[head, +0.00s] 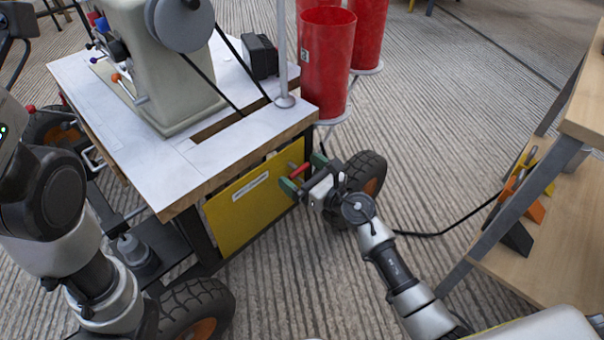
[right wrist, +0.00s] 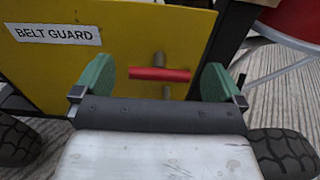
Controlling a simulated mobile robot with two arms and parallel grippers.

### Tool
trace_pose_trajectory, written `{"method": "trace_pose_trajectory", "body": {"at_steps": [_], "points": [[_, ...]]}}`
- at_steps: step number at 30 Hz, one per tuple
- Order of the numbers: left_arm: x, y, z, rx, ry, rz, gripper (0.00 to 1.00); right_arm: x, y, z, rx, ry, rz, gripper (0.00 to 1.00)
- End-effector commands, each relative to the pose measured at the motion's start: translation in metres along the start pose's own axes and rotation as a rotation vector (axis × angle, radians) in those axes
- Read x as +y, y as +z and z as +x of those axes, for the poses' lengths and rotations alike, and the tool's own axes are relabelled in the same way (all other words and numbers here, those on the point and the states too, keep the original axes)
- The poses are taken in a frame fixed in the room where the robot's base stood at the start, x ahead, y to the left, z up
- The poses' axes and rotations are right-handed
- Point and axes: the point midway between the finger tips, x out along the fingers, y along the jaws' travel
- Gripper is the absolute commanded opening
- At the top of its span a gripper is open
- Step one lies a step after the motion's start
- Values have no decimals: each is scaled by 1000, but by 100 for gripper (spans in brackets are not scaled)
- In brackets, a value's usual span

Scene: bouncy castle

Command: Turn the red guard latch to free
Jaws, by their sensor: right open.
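The red guard latch (head: 298,170) is a short red bar on the yellow belt guard panel (head: 236,217) under the machine table. In the right wrist view the latch (right wrist: 159,74) lies about level across a grey metal pin or post that shows above and below it. My right gripper (head: 303,174) is open in front of the latch. Its green fingers stand to either side of the bar, with a gap at each end in the right wrist view (right wrist: 156,82). My left arm enters at the left of the head view; its gripper is not seen.
A white-topped table (head: 250,130) carries a sewing-type machine (head: 175,75). A black wheel (head: 366,172) is close beside my right gripper. Red cylinders (head: 325,65) stand behind. A wooden shelf (head: 560,225) is at the right, with a black cable (head: 435,234) on the floor.

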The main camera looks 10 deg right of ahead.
Motion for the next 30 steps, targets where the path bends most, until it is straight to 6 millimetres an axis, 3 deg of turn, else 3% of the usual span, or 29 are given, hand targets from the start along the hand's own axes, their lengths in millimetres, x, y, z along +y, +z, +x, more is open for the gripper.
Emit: {"method": "trace_pose_trajectory", "body": {"at_steps": [9, 18, 30], "points": [[0, 0, 1, 0, 1, 0, 43, 0, 0, 2, 1, 0, 1, 98], [0, -1, 1, 2, 1, 0, 43, 0, 0, 2, 1, 0, 1, 55], [-2, 2, 4, 1, -7, -3, 43, 0, 2, 2, 1, 1, 91, 55]]}}
